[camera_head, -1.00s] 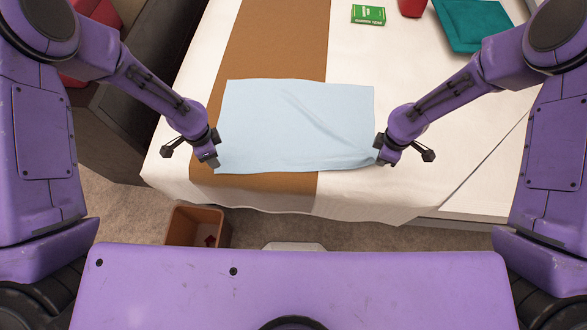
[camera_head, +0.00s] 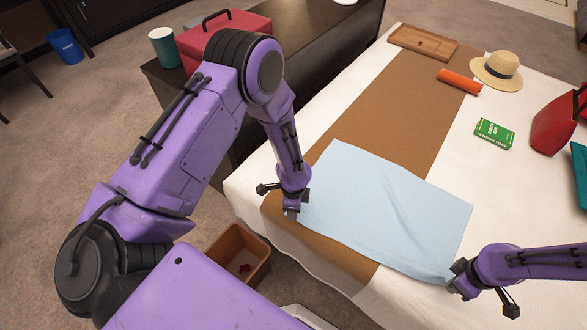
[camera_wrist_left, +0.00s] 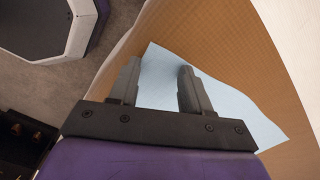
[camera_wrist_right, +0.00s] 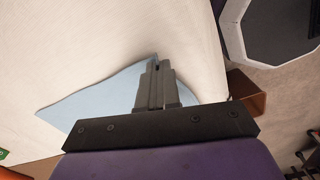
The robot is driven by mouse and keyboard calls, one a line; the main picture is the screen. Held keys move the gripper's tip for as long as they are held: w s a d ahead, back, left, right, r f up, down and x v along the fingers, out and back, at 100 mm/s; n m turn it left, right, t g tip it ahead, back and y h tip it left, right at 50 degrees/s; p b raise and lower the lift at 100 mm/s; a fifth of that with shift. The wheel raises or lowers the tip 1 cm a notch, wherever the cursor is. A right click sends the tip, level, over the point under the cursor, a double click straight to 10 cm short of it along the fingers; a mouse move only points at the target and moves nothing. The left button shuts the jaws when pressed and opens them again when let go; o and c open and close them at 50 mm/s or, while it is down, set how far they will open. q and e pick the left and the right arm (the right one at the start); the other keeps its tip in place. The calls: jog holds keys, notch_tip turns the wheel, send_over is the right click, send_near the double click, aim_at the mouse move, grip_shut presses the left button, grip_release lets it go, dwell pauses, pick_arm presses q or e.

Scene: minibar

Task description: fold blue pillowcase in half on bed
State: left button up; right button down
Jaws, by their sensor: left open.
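The light blue pillowcase (camera_head: 385,210) lies spread flat on the bed (camera_head: 525,180), partly over the brown runner (camera_head: 385,110). A crease runs towards its near right corner. My left gripper (camera_head: 292,212) is at its near left corner. In the left wrist view its fingers (camera_wrist_left: 157,85) are open, with the pillowcase (camera_wrist_left: 225,100) showing between and beyond them. My right gripper (camera_head: 456,282) is at the near right corner. In the right wrist view its fingers (camera_wrist_right: 155,80) are closed together at the edge of the pillowcase (camera_wrist_right: 105,98), pinching it.
A green box (camera_head: 494,134), red bag (camera_head: 553,122), straw hat (camera_head: 497,70), orange roll (camera_head: 459,82) and wooden tray (camera_head: 424,42) lie farther back on the bed. A brown bin (camera_head: 238,255) stands on the floor at the bed's near edge. A dark cabinet (camera_head: 330,50) adjoins the bed's left side.

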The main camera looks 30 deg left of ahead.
pick_arm(q)
jog(key=shift+f, duration=0.15)
jog(key=shift+s, duration=0.1)
grip_shut()
jog(key=shift+r, duration=2.5)
